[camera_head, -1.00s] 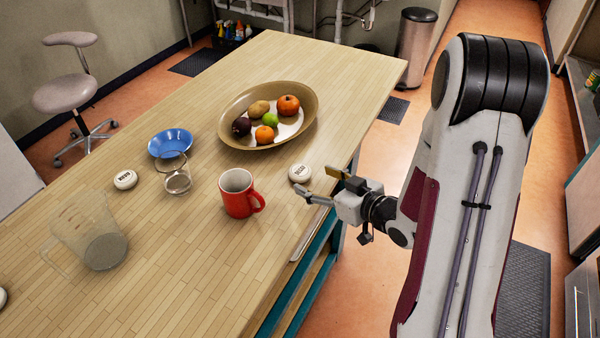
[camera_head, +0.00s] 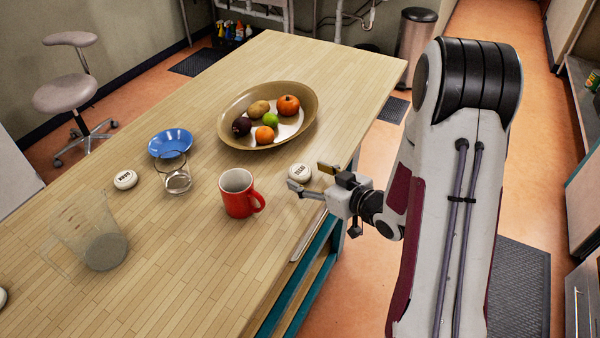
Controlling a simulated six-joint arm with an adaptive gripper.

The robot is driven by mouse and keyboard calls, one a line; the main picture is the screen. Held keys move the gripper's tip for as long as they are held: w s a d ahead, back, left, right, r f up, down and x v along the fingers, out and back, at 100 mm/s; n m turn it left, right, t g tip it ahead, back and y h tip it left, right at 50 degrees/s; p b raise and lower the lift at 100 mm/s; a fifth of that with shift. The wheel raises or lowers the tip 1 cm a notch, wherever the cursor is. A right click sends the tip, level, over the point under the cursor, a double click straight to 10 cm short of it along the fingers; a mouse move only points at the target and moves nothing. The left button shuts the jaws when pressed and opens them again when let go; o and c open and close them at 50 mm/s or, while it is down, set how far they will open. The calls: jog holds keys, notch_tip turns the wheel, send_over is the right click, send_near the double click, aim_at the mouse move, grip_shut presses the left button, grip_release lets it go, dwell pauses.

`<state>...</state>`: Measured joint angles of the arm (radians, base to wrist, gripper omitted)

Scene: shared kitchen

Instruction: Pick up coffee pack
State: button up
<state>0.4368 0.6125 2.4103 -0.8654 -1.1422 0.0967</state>
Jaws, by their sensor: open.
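I cannot make out a coffee pack in this view. My gripper (camera_head: 308,180) is open and empty above the right edge of the wooden table (camera_head: 170,270). A round white piece with dark lettering (camera_head: 299,172) lies on the table just beside the fingers, partly behind them. A red mug (camera_head: 238,193) stands to the left of the gripper, apart from it.
A tan bowl of fruit (camera_head: 236,105) stands behind the mug. A blue bowl (camera_head: 170,142), a glass (camera_head: 176,178), a clear pitcher (camera_head: 92,235) and another white round piece (camera_head: 125,179) are further left. The near middle of the table is clear.

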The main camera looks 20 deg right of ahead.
aim_at(301, 170)
jog(key=shift+x, duration=2.35)
jog(key=shift+w+d+r, duration=0.1)
jog(key=shift+r, duration=0.1)
jog(key=c, duration=1)
